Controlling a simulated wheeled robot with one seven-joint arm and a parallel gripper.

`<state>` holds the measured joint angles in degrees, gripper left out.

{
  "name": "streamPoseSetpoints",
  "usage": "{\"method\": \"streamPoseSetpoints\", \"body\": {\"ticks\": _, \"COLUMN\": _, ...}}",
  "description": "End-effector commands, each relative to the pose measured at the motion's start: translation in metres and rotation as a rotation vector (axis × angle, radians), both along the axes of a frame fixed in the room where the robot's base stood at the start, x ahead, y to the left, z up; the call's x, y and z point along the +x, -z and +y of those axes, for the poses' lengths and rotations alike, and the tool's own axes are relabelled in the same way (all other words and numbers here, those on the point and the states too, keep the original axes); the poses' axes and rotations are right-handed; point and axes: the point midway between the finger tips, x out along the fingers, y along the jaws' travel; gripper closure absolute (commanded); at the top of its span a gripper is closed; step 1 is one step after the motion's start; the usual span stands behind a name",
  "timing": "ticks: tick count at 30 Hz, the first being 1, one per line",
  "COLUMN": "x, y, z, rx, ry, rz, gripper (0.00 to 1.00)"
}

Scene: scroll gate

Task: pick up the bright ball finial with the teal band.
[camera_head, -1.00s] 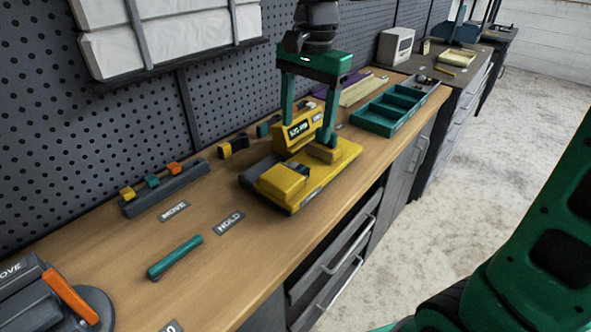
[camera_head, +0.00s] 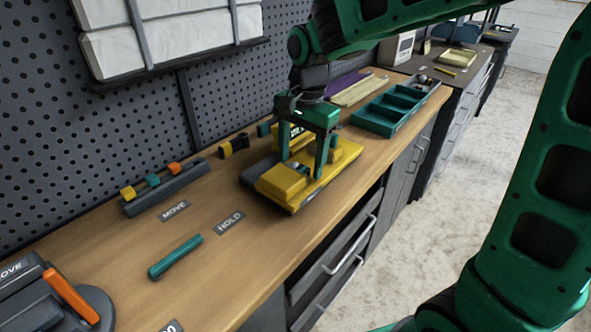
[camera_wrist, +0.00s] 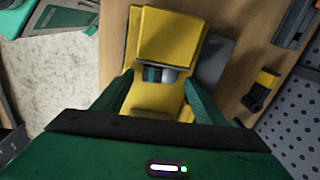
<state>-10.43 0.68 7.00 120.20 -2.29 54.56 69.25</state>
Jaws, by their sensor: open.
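My gripper (camera_head: 301,163) is open over the yellow machine (camera_head: 279,187) on the bench, with its green fingers pointing down. The finial sits beside the raised yellow block (camera_wrist: 168,35) of the machine. In the head view the fingers partly hide it, so its full shape is unclear.
A teal divided tray (camera_head: 388,112) stands further back. A dark rack with coloured pieces (camera_head: 165,188) stands along the pegboard. An orange lever (camera_head: 71,295) is at front left.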

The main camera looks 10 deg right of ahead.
Motion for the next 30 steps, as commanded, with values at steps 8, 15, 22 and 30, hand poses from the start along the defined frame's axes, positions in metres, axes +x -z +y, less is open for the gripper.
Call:
{"method": "streamPoseSetpoints", "body": {"ticks": 8, "x": 0.000, "y": 0.003, "z": 0.000, "rx": 0.000, "ry": 0.000, "rz": -0.001, "gripper": 0.35}}
{"method": "streamPoseSetpoints", "body": {"ticks": 15, "x": 0.000, "y": 0.003, "z": 0.000, "rx": 0.000, "ry": 0.000, "rz": -0.001, "gripper": 0.85}}
{"method": "streamPoseSetpoints", "body": {"ticks": 22, "x": 0.001, "y": 0.002, "z": 0.000, "rx": 0.001, "ry": 0.000, "rz": -0.002, "gripper": 0.89}}
{"method": "streamPoseSetpoints", "body": {"ticks": 30, "x": 0.001, "y": -0.015, "z": 0.000, "rx": 0.001, "ry": 0.000, "rz": -0.004, "gripper": 0.89}}
